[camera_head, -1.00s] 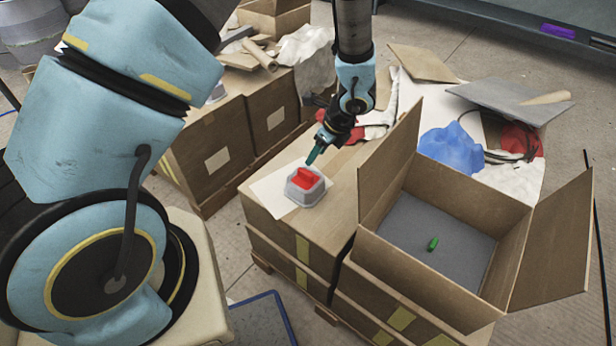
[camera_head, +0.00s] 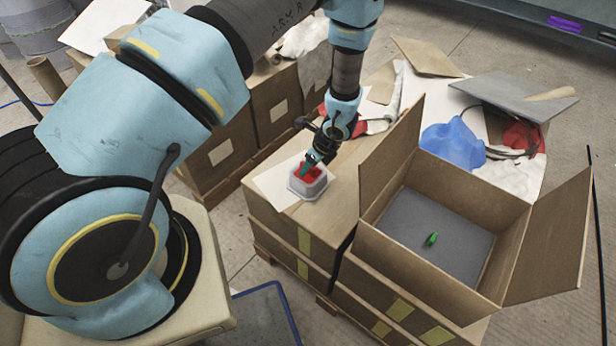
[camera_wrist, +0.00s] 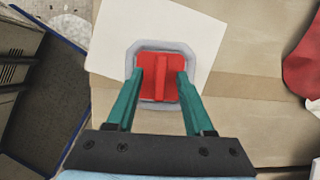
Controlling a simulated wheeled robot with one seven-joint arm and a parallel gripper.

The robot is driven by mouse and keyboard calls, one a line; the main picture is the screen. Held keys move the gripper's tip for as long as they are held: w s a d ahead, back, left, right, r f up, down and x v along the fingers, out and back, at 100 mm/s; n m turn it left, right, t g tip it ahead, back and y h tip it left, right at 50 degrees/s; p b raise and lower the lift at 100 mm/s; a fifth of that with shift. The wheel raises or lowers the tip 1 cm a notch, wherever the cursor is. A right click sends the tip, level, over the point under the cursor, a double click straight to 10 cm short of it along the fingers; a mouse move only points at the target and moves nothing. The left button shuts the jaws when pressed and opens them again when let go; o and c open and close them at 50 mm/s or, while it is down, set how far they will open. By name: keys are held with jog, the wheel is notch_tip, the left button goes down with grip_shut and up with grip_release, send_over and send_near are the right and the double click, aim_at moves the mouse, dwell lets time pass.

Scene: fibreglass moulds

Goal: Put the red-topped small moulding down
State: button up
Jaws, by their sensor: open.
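The red-topped small moulding (camera_head: 309,187) has a grey base and a red top with a raised ridge. It sits upright on a white sheet on a cardboard box, and also shows in the wrist view (camera_wrist: 152,89). My gripper (camera_head: 303,173) is right above it, pointing down. In the wrist view, its two green fingers (camera_wrist: 161,80) are open, one on each side of the red ridge, with gaps between them and the ridge. Whether the fingertips touch the red top I cannot tell.
The white sheet (camera_head: 273,187) lies on the cardboard box top (camera_head: 330,206). An open carton (camera_head: 460,215) to the right has upright flaps, with a green piece (camera_head: 431,239) inside. A blue-rimmed tray (camera_head: 262,318) lies on the floor.

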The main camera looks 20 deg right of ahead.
jog(key=shift+c, duration=0.4)
grip_shut()
dwell(1.0)
